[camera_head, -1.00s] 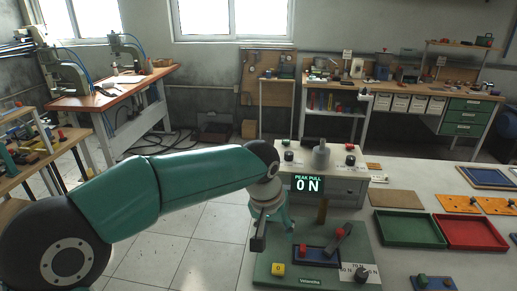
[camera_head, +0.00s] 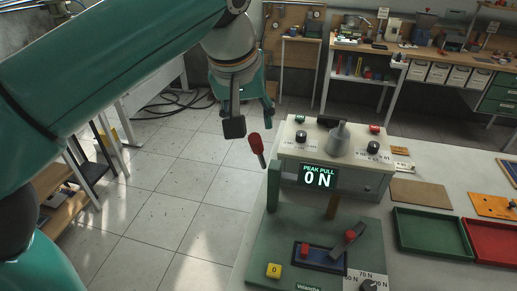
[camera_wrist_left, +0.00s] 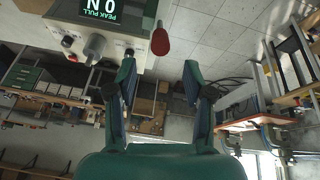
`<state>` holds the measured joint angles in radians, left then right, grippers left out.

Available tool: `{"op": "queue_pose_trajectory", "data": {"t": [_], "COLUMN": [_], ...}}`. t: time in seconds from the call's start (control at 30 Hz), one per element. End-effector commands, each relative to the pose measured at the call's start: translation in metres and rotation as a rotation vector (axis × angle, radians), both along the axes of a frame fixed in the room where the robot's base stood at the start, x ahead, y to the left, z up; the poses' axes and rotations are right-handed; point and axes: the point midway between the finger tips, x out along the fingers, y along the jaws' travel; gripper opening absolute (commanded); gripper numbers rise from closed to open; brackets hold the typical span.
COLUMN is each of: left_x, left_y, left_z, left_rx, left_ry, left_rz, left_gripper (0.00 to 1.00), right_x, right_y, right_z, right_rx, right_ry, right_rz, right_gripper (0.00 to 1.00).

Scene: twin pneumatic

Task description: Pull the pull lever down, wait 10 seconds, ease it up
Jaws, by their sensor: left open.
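The pull lever's red grip (camera_head: 256,143) stands tilted on a thin rod beside the top of a green post (camera_head: 273,187). The red grip also shows in the left wrist view (camera_wrist_left: 160,38), beyond and between the fingertips. My left gripper (camera_head: 251,116) is open and empty, just above the red grip and apart from it. Its two spread fingers (camera_wrist_left: 160,75) show in the left wrist view. The display (camera_head: 318,177) reads PEAK PULL 0 N. My right gripper is not in view.
A grey control box (camera_head: 290,150) with knobs stands right of the lever. A green base plate (camera_head: 262,245) carries a yellow button (camera_head: 274,270) and a dark tray with red parts. Green (camera_head: 440,250) and red (camera_head: 490,235) trays lie further right. Open floor lies left.

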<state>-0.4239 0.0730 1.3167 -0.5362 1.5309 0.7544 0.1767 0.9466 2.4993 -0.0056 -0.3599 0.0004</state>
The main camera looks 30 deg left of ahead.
Motion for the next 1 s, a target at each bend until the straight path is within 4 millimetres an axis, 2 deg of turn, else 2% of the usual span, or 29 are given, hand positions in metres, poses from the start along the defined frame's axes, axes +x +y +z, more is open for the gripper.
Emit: {"op": "queue_pose_trajectory", "data": {"t": [0.03, 0.2, 0.5, 0.7, 1.0], "left_x": [0.004, 0.018, 0.038, 0.043, 0.044], "left_y": [0.002, 0.006, 0.01, 0.011, 0.011], "left_z": [-0.013, -0.047, -0.094, -0.107, -0.108], "left_rx": [0.002, 0.002, 0.001, 0.0, -0.001], "left_ry": [0.006, 0.007, 0.004, 0.001, 0.0], "left_rz": [0.003, 0.005, 0.004, 0.004, 0.004], "left_gripper": [0.52, 0.52, 0.52, 0.52, 0.52], "right_x": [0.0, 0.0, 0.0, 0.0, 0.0], "right_y": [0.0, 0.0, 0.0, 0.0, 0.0], "right_z": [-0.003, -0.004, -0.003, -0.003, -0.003], "right_rx": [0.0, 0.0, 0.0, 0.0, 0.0], "right_ry": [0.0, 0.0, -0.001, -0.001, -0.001], "right_rz": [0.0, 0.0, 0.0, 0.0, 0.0], "right_gripper": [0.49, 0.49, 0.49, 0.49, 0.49]}}
